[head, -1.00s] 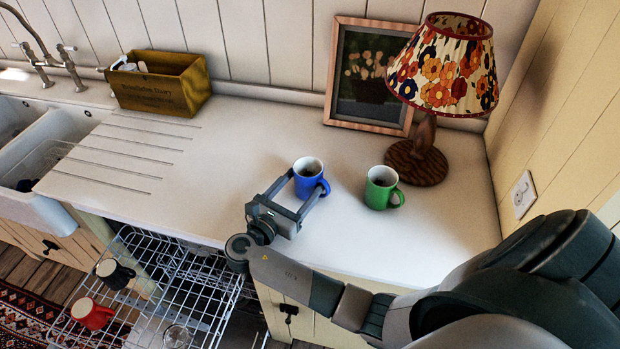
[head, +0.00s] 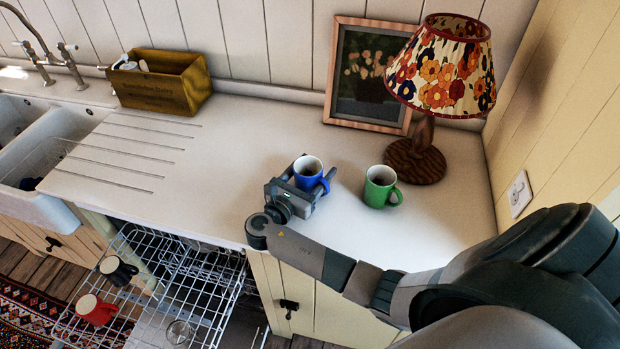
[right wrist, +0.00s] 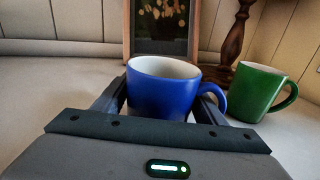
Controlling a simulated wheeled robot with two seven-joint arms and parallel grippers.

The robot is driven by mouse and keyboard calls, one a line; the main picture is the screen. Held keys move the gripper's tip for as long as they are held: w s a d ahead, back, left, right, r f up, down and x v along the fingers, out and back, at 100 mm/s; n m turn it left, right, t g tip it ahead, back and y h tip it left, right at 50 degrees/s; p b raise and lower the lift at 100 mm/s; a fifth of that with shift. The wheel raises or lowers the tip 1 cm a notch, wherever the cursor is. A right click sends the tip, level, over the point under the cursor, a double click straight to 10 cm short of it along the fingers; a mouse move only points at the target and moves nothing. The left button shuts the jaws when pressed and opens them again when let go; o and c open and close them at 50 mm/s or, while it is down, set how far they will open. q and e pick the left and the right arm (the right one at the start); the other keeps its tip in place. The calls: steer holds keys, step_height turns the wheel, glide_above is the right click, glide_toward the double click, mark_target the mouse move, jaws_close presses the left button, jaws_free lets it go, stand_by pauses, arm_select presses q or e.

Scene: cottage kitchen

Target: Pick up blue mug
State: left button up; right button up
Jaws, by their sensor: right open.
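The blue mug (head: 308,176) stands upright on the white counter, its handle to the right. My right gripper (head: 312,172) is open, with one finger on each side of the mug. In the right wrist view the blue mug (right wrist: 163,90) sits between the two fingers, close in front of the palm. The right finger lies near the mug's handle. I cannot tell whether either finger touches the mug. My left gripper is not in view.
A green mug (head: 381,187) stands just right of the blue mug. A floral lamp (head: 424,165) and a framed picture (head: 366,85) stand behind. A wooden box (head: 165,85) is at the back left. An open dishwasher rack (head: 185,285) with mugs is below the counter.

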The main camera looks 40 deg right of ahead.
mark_target(315, 158)
steer(key=shift+w+d, duration=0.2)
steer(key=shift+d, duration=0.3)
steer(key=c, duration=0.9)
steer(key=shift+r, duration=0.2)
steer(key=shift+r, duration=0.6)
step_height(315, 158, up, 2)
steer(key=shift+r+b, duration=0.2)
steer(key=shift+b, duration=0.5)
steer(key=s+a+r, duration=0.2)
steer(key=s, duration=0.1)
steer(key=s+a+r+b, duration=0.1)
steer(key=s+a+r, duration=0.1)
steer(key=s, duration=0.1)
steer(key=s+a+r+b, duration=0.1)
steer(key=s+a+r, duration=0.2)
steer(key=shift+s+r, duration=0.1)
steer(key=shift+s, duration=0.05)
